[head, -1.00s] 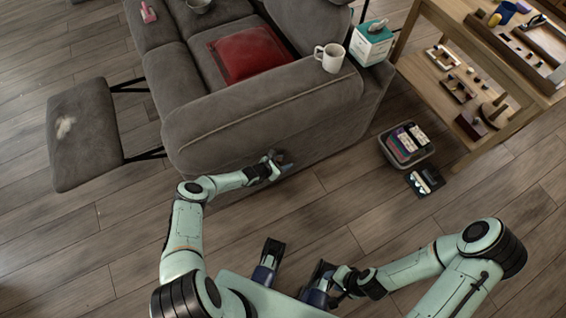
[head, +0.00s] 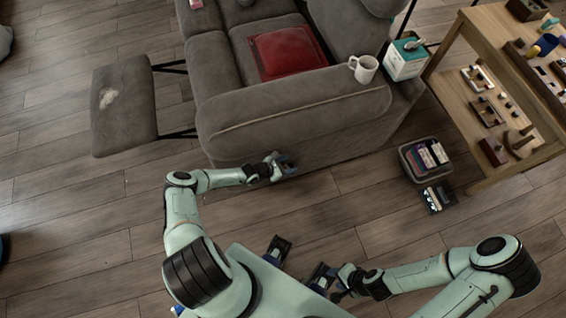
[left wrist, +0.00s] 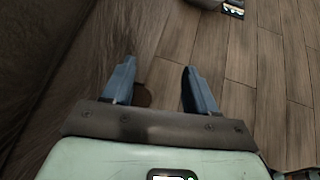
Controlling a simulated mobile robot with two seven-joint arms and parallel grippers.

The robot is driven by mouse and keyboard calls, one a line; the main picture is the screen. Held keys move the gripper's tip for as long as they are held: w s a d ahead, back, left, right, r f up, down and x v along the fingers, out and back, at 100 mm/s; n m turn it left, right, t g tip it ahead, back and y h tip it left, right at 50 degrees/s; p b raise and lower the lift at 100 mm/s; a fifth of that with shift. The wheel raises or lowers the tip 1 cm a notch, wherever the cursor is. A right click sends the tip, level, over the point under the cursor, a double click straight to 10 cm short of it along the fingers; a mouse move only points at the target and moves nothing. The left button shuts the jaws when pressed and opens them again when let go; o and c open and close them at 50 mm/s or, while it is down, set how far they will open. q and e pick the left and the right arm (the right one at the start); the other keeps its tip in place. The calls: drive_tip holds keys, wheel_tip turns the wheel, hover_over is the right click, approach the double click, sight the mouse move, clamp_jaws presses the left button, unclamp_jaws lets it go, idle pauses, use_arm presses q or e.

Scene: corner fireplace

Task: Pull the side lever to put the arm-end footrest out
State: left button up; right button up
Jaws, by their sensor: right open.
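The grey sofa (head: 285,118) shows its near arm side to me in the head view. The arm-end footrest (head: 123,105) stands out from the sofa's left front on black struts. My left gripper (head: 285,165) is low at the outer face of that arm. In the left wrist view its two blue fingers (left wrist: 160,90) are apart. A small dark round thing (left wrist: 143,97) shows beside the left finger; I cannot tell if it is the side lever. The lever is not clear in the head view. My right gripper (head: 330,286) is open and empty, close to my body.
A bin of cases (head: 425,157) and a dark case (head: 437,197) lie on the floor to the right, by a wooden table (head: 455,60). A white mug (head: 364,68) and a tissue box (head: 406,56) sit at the sofa's arm. The floor before the sofa is clear.

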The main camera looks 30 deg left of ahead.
use_arm(q)
drive_tip(key=shift+s+a+r, duration=0.15)
drive_tip(key=shift+s+a, duration=0.1)
drive_tip(key=shift+s, duration=0.35)
drive_tip(key=shift+s+a+r, duration=0.15)
drive_tip(key=shift+s+a, duration=0.05)
drive_tip(key=shift+s, duration=0.4)
drive_tip(key=shift+s+a+p, duration=0.1)
drive_tip(key=shift+a+p, duration=0.05)
drive_tip(key=shift+p, duration=0.15)
drive_tip(key=s+a, duration=0.7)
drive_tip(key=s, duration=0.5)
drive_tip(key=shift+s+a+r, duration=0.2)
drive_tip(key=shift+s+a, duration=0.1)
drive_tip(key=shift+s, duration=0.1)
drive_tip(key=shift+p, duration=0.3)
